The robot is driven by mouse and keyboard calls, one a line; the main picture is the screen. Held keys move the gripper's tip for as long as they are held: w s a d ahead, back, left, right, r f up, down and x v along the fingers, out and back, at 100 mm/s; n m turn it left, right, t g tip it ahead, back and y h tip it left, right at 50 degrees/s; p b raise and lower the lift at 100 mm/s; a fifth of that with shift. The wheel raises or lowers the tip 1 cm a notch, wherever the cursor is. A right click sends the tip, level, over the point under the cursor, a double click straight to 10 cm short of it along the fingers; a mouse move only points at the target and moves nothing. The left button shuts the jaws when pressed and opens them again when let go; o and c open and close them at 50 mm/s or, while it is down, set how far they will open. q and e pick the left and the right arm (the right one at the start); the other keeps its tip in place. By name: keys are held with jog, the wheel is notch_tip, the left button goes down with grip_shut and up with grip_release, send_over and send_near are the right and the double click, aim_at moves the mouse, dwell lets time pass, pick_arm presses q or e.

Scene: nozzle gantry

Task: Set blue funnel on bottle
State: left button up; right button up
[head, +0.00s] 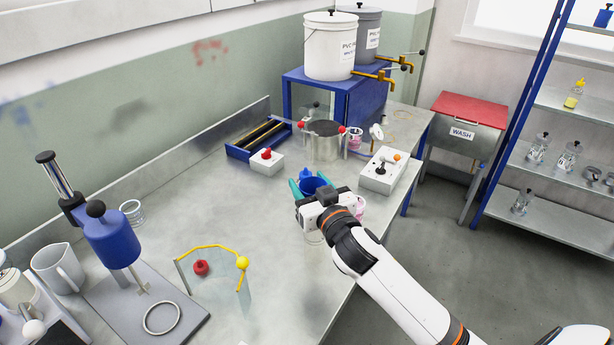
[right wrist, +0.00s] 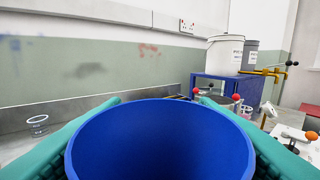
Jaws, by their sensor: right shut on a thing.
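The blue funnel (head: 313,184) is between the teal fingers of my right gripper (head: 312,188), which is shut on it over the front part of the bench. In the right wrist view the funnel (right wrist: 160,140) fills the lower middle, its wide mouth facing up and toward the camera, with a teal finger on each side. A clear glass vessel (head: 314,239) shows partly below my gripper; I cannot tell whether it is the bottle. A vessel with pink contents (head: 359,206) stands just right of the gripper, partly hidden. My left gripper is not in view.
Behind the funnel are a clear pot with red knobs (head: 324,142), a white box with a red button (head: 267,161) and a control box with a lever (head: 382,172). A clear guard with a yellow edge (head: 215,275) stands left. The bench middle is clear.

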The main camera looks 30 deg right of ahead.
jog(key=shift+s+d+f, duration=0.15)
jog(key=shift+d+f, duration=0.05)
jog(key=shift+s+d+f+b, duration=0.1)
jog(key=shift+d+f+b, duration=0.05)
jog(key=shift+f+b, duration=0.25)
jog(key=shift+s+d+f+b, duration=0.1)
jog(key=shift+f+b, duration=0.2)
jog(key=shift+b, duration=0.2)
jog(key=f+b, duration=0.2)
jog(key=shift+w+a+f+b, duration=0.2)
jog(key=shift+f+b, duration=0.1)
jog(key=shift+f, duration=0.1)
jog(key=shift+s+f+b, duration=0.1)
jog(key=shift+f+b, duration=0.5)
pick_arm(q)
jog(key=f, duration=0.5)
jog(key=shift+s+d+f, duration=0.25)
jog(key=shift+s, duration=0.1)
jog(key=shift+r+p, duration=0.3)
jog(key=shift+p, duration=0.05)
pick_arm(e)
jog(key=shift+r, duration=0.1)
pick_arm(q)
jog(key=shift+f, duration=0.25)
pick_arm(e)
jog(key=shift+f, duration=0.4)
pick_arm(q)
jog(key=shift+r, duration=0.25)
pick_arm(e)
jog(key=shift+r, duration=0.3)
